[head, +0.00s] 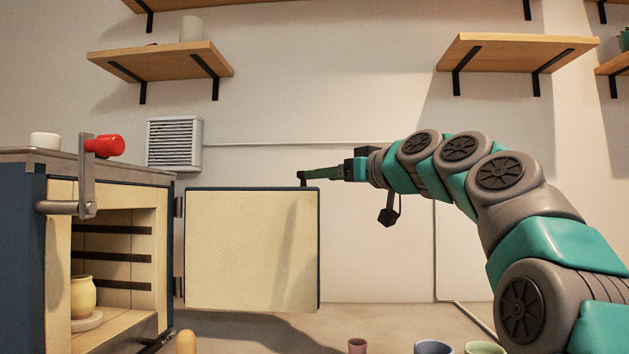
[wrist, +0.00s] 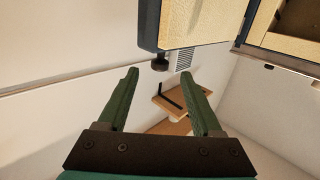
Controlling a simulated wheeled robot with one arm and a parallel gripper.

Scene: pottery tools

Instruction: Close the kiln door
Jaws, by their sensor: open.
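The kiln (head: 60,240) stands at the left in the head view, its chamber open to the front. Its door (head: 250,250) is swung wide open to the right, with the cream lining facing me. My gripper (head: 308,175) is at the door's upper free corner, level with the top edge. In the wrist view the door (wrist: 195,22) is at the top, with a dark knob (wrist: 160,63) at its edge. My open gripper (wrist: 160,76) points toward the knob, which appears between the fingertips. I cannot tell whether they touch. The door's outer face is hidden in the head view.
A red-knobbed lever (head: 104,146) sits at the kiln's front. A yellow pot (head: 83,297) stands inside the chamber. Small cups (head: 433,346) stand at the bottom edge. Shelves (head: 160,62) and a vent (head: 174,144) are on the wall behind.

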